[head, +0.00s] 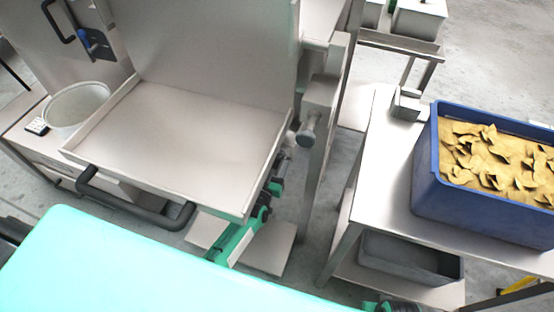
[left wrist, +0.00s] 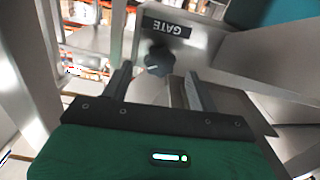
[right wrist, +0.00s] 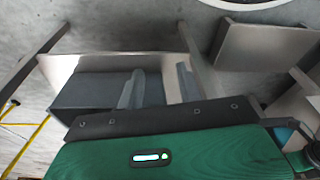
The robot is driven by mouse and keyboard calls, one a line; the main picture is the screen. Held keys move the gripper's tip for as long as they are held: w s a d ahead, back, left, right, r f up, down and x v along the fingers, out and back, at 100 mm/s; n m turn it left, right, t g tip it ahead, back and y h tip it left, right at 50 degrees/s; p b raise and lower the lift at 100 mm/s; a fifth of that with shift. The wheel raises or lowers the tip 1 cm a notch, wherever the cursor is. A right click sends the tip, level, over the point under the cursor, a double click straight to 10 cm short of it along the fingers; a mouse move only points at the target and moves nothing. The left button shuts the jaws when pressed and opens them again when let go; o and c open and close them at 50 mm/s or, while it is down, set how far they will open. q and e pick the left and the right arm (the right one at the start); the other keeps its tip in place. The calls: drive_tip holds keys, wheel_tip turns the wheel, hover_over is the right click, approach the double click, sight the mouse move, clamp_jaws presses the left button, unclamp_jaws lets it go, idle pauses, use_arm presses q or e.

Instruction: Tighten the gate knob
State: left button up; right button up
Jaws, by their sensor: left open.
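The dark round gate knob (left wrist: 159,60) shows in the left wrist view, beside a black label reading GATE (left wrist: 169,27) on a pale metal face. In the head view a grey round knob (head: 306,136) sticks out from the metal housing right of the tray. My left gripper (left wrist: 155,75) is open, its fingers pointing toward the knob, one to each side of it in the picture. I cannot tell whether they touch it. In the head view it is partly hidden below the tray's right edge. My right gripper (right wrist: 160,75) is open and empty, facing a grey bin.
A wide metal tray (head: 190,140) with a black handle (head: 135,208) is left of the knob. A blue crate (head: 470,205) of yellow chips stands on the right table (head: 380,190). A grey bin (head: 410,262) sits on its lower shelf. A metal post stands close by the knob.

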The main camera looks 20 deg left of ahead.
use_arm(q)
drive_tip(key=s, duration=1)
drive_tip(key=shift+s+a+p, duration=0.2)
drive_tip(key=shift+s+p, duration=0.1)
use_arm(e)
drive_tip(key=shift+x, duration=0.95)
drive_tip(key=shift+s, duration=0.55)
